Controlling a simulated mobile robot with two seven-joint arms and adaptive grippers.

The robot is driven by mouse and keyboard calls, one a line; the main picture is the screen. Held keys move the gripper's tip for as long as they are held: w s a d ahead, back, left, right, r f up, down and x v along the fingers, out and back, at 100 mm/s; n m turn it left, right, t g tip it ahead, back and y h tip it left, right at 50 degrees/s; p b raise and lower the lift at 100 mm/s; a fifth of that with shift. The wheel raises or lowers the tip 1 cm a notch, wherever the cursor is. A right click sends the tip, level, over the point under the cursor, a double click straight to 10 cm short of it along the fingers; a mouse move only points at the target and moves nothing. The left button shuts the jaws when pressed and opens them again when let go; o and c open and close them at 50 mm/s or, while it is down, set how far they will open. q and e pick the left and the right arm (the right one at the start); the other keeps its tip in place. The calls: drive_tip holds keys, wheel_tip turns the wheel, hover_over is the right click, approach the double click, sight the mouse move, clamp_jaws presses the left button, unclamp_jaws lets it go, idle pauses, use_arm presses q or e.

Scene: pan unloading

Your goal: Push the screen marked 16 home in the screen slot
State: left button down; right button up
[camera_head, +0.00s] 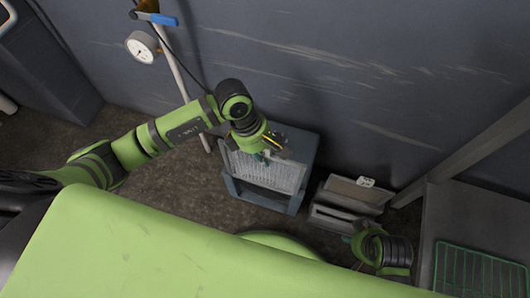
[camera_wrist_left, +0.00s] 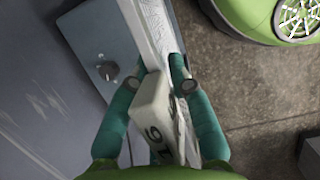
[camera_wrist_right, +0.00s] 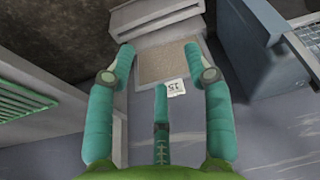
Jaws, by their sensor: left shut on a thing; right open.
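The screen marked 16 (camera_head: 265,172) is a pale mesh panel in a light frame, at the front of the blue-grey cabinet (camera_head: 302,146). My left gripper (camera_head: 266,152) is shut on its tag end. In the left wrist view, the teal fingers (camera_wrist_left: 163,83) grip beside the white tag (camera_wrist_left: 153,122) reading 16, and the screen's frame (camera_wrist_left: 150,35) runs away alongside the cabinet (camera_wrist_left: 95,45) with its dark knob. The screen slot is hidden, and I cannot tell how far in the screen is. My right gripper (camera_wrist_right: 163,72) is open and empty.
A rack (camera_head: 335,215) right of the cabinet holds a brown panel (camera_head: 352,188); its tag (camera_wrist_right: 176,88) reads 15 in the right wrist view. A table with a green wire grid (camera_head: 465,272) is at the lower right. A gauge (camera_head: 142,46) hangs by the wall.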

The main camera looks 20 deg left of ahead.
drive_tip(key=shift+w+b+v, duration=0.15)
drive_tip(key=shift+b+v, duration=0.15)
drive_tip(key=shift+v, duration=0.5)
drive_tip(key=shift+w+b+v, duration=0.15)
drive_tip(key=shift+b+v, duration=0.2)
drive_tip(key=shift+v, duration=0.5)
drive_tip(key=shift+w+b+v, duration=0.2)
drive_tip(key=shift+b+v, duration=0.1)
drive_tip(key=shift+v, duration=0.5)
idle(1.1)
drive_tip(key=shift+w+a+r+t+b, duration=0.2)
drive_tip(key=shift+w+r+t+b, duration=0.05)
drive_tip(key=shift+w+r+t, duration=0.35)
drive_tip(key=shift+w+a+r+t+b, duration=0.25)
drive_tip(key=shift+w+r+t, duration=0.25)
drive_tip(key=shift+w, duration=0.25)
idle(1.1)
drive_tip(key=shift+w+a+r+t+y+b, duration=0.2)
drive_tip(key=shift+w+r+t, duration=0.15)
drive_tip(key=shift+w+r, duration=0.15)
drive_tip(key=shift+w+a+r+t+y+b, duration=0.1)
drive_tip(key=shift+w+a+r+t, duration=0.1)
drive_tip(key=shift+w+r+t, duration=0.25)
idle(1.0)
